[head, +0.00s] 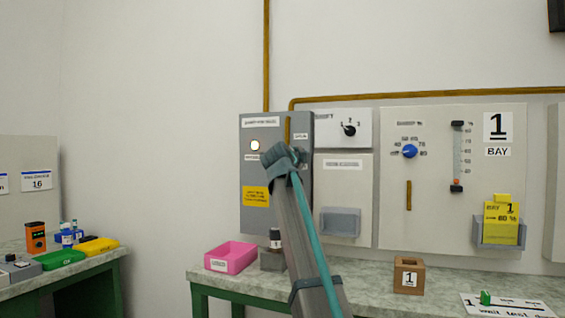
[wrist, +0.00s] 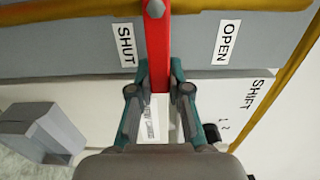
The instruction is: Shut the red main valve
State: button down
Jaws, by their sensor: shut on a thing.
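The red main valve's lever (wrist: 158,45) runs down the upper middle of the wrist view from a grey pivot bolt. It stands between a SHUT label (wrist: 126,45) on its left and an OPEN label (wrist: 227,42) on its right. My gripper (wrist: 158,78) is shut on the lever, with a teal finger on each side near its lower end. In the head view, my gripper (head: 282,155) is at the grey valve panel (head: 255,170). My arm hides the red lever there.
The panel carries a lit round lamp (head: 255,145) and a yellow label (head: 256,196). A brass pipe (head: 266,60) runs above it. A grey tray (head: 340,222) hangs to the right. A pink bin (head: 231,257) and a wooden block (head: 408,275) stand on the bench below.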

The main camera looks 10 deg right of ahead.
dwell(0.3)
jog(key=c, duration=1.1)
grip_release()
jog(key=v, duration=1.2)
jog(key=shift+f, duration=0.1)
